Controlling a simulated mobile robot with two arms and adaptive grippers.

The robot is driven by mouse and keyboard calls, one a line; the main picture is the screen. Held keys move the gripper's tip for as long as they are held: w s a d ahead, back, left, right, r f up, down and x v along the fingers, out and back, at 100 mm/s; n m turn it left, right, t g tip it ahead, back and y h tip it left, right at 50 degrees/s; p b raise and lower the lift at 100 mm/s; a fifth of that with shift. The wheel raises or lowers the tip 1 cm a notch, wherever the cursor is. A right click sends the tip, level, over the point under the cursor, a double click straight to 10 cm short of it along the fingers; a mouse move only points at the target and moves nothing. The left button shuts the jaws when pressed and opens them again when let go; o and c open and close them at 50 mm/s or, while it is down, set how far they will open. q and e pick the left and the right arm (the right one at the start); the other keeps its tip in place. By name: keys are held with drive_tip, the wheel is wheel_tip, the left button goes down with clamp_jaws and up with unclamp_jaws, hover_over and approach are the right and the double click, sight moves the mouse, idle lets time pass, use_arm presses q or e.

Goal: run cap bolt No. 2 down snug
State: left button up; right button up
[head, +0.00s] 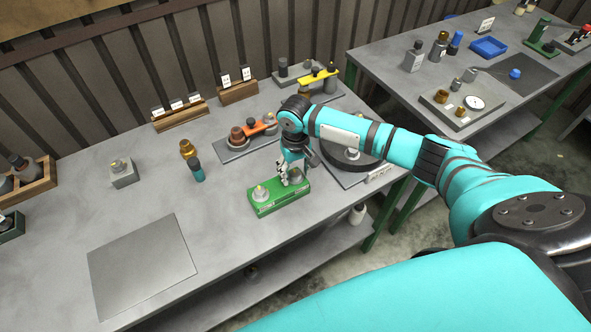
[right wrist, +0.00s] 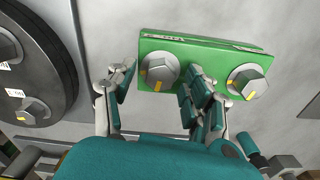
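A green block (head: 268,207) lies on the grey bench and carries two grey hex-head bolts, each with a yellow mark. The left bolt (head: 260,192) stands clear; in the right wrist view it is the bolt on the right (right wrist: 247,81). My right gripper (head: 290,178) is at the other bolt, which it partly hides in the head view. In the right wrist view that bolt (right wrist: 158,70) shows between the parted fingers of my right gripper (right wrist: 160,76), with gaps beside it. I cannot read any bolt number. My left gripper is not in view.
A dark round fixture (head: 349,155) stands close right of the block, beneath my arm. A teal-and-black cylinder (head: 197,171), a brass fitting (head: 188,149) and a small grey block (head: 122,173) stand to the left. A flat grey plate (head: 143,265) lies front left; bench around it is clear.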

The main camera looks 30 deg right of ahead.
sight(296, 173)
wheel_tip(296, 173, up, 12)
idle(0.6)
idle(0.4)
